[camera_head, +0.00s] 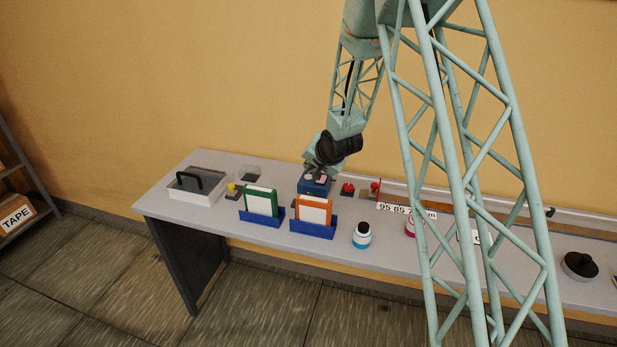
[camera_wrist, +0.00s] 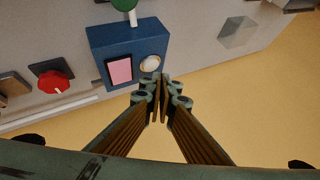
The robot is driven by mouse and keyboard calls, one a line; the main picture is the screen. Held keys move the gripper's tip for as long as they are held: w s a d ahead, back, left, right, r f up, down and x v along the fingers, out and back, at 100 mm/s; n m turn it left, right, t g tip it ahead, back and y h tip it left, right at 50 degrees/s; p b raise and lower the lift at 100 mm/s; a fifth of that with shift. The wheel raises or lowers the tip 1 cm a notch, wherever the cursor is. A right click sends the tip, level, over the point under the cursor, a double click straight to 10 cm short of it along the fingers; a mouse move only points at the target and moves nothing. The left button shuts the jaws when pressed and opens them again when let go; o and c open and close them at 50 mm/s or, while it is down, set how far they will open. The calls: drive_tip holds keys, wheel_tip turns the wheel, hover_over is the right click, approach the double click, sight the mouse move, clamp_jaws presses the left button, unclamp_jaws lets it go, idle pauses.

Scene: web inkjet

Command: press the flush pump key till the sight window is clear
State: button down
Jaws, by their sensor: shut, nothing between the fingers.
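The flush pump is a blue box (camera_wrist: 125,42) with a pink sight window (camera_wrist: 120,70) and a round, pale key (camera_wrist: 150,64) in a ring on the same face. In the head view the blue box (camera_head: 314,187) stands at the back of the bench, partly hidden by my wrist. My gripper (camera_wrist: 160,82) is shut and empty. Its fingertips show just below the key in the wrist view, overlapping the box's edge. I cannot tell whether they touch it. In the head view my gripper (camera_head: 318,173) is right over the box, its fingers hard to make out.
On the bench (camera_head: 165,207), green (camera_head: 261,201) and orange (camera_head: 312,210) framed panels in blue holders and a bottle (camera_head: 362,235) stand in front.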

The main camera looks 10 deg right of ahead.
sight(310, 177)
drive_tip(key=shift+f+b, duration=0.55)
drive_tip(key=shift+f, duration=0.3)
idle(1.6)
drive_tip(key=shift+r, duration=0.2)
idle(0.3)
drive_tip(key=shift+r+p, duration=0.55)
drive_tip(key=shift+r, duration=0.05)
drive_tip(key=shift+r, duration=0.15)
drive_tip(key=shift+r+p, duration=1.7)
drive_tip(key=shift+r, duration=0.7)
drive_tip(key=shift+r, duration=0.1)
